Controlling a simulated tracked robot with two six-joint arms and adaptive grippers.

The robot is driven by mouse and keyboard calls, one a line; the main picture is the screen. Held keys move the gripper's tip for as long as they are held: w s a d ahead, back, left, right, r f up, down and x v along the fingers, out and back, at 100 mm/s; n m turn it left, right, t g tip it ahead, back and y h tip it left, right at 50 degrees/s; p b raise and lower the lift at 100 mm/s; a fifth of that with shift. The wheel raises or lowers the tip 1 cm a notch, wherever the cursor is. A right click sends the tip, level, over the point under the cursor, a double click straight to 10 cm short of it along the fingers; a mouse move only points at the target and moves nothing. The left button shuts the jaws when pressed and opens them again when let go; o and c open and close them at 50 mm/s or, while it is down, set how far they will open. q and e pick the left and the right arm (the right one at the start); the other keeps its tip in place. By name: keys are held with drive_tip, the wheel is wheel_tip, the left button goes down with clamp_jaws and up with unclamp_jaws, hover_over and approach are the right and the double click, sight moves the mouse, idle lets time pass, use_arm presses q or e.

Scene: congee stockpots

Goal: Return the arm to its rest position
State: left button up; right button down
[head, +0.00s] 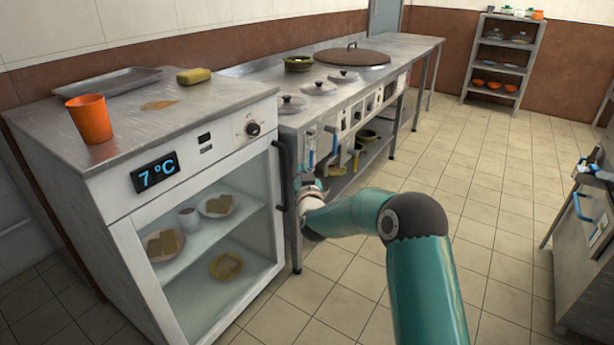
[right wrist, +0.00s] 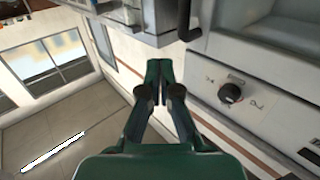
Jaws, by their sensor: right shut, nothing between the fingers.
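My right arm (head: 417,275) comes in from the lower right of the head view and reaches forward and left. Its right gripper (head: 307,180) is small there, in front of the counter just right of the glass-door fridge, and its fingers are hard to make out. In the right wrist view the same gripper (right wrist: 161,72) shows large, with its dark green fingers together and nothing between them. A control panel with a black knob (right wrist: 230,93) lies to the right of the fingers in that view. My left gripper is not in view.
A shelf (head: 500,70) stands far back. The tiled floor (head: 500,180) is clear.

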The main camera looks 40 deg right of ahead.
drive_tip(key=shift+s+a, duration=0.15)
drive_tip(key=shift+s, duration=0.5)
drive_tip(key=shift+s+a, duration=0.15)
drive_tip(key=shift+s, duration=0.5)
drive_tip(key=a+f+n+g+y, duration=0.2)
drive_tip(key=a+f+y, duration=0.2)
drive_tip(key=a+f, duration=0.8)
drive_tip(key=s+a+f+n+g+y, duration=0.1)
drive_tip(key=s+a+f+g+y, duration=0.3)
drive_tip(key=s+a+f, duration=0.6)
drive_tip(key=s+a+f+n+g+y, duration=0.2)
drive_tip(key=s+a+f+g+y, duration=0.15)
drive_tip(key=s+a+f, duration=0.75)
drive_tip(key=s+a+f+m+g+y, duration=0.15)
drive_tip(key=s+g, duration=0.45)
drive_tip(key=s, duration=1)
wheel_tip(320, 180, up, 30)
drive_tip(key=p, duration=3.1)
drive_tip(key=shift+a+r, duration=0.15)
drive_tip(key=shift+a, duration=0.05)
drive_tip(key=c, duration=1.9)
unclamp_jaws()
